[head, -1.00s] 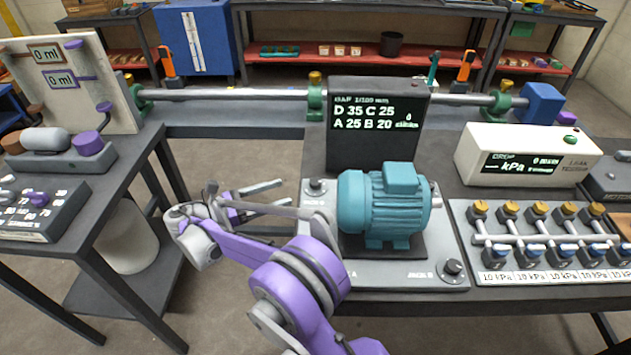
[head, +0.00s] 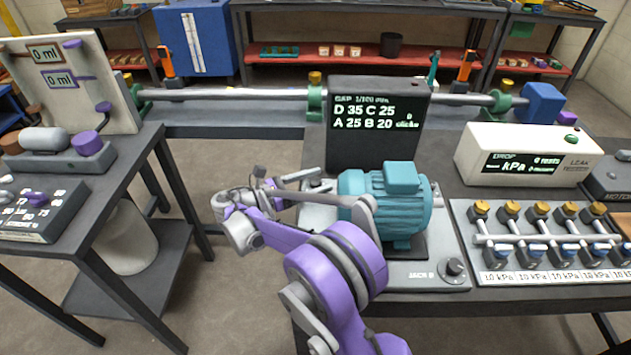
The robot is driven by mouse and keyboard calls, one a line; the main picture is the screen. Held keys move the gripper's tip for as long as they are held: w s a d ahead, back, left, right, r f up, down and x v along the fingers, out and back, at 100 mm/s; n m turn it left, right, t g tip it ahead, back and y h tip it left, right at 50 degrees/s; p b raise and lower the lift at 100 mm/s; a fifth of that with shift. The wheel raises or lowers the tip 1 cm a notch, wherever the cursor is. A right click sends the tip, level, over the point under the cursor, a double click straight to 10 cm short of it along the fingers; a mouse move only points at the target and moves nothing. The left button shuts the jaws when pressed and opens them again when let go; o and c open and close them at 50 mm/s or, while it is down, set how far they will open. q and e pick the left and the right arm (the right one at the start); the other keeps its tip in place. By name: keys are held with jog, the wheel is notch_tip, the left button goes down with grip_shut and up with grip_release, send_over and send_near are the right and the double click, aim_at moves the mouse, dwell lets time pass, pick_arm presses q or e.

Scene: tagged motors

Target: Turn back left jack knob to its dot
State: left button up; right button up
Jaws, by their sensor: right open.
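The teal motor (head: 385,205) stands on a grey base plate with jack knobs at its corners. The back left jack knob (head: 317,184) is small and dark, and lies between or just under the fingers of my right gripper (head: 318,186). The gripper is open, with one finger on the far side and one on the near side. I cannot tell whether the fingers touch the knob. Its dot cannot be made out. The front right jack knob (head: 454,267) is in clear view. My arm hides the front left corner. My left gripper is not in view.
A black display (head: 375,125) behind the motor reads D 35, C 25, A 25, B 20. A white leak tester (head: 528,154) and a valve manifold (head: 545,240) stand to the right. A side table (head: 140,150) is on the left, with open floor between.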

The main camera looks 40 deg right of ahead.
grip_shut()
jog(key=shift+s+n+t+h, duration=0.1)
jog(key=shift+n+t+h, duration=0.2)
jog(key=shift+n+t, duration=1.25)
jog(key=shift+n+t+b, duration=0.3)
jog(key=shift+n+t, duration=0.45)
jog(key=shift+t, duration=1.3)
grip_release()
jog(key=shift+a, duration=0.1)
jog(key=s+a, duration=0.1)
jog(key=a, duration=0.9)
jog(key=shift+s+a+p, duration=0.2)
jog(key=shift+a+p, duration=0.05)
jog(key=shift+p, duration=0.05)
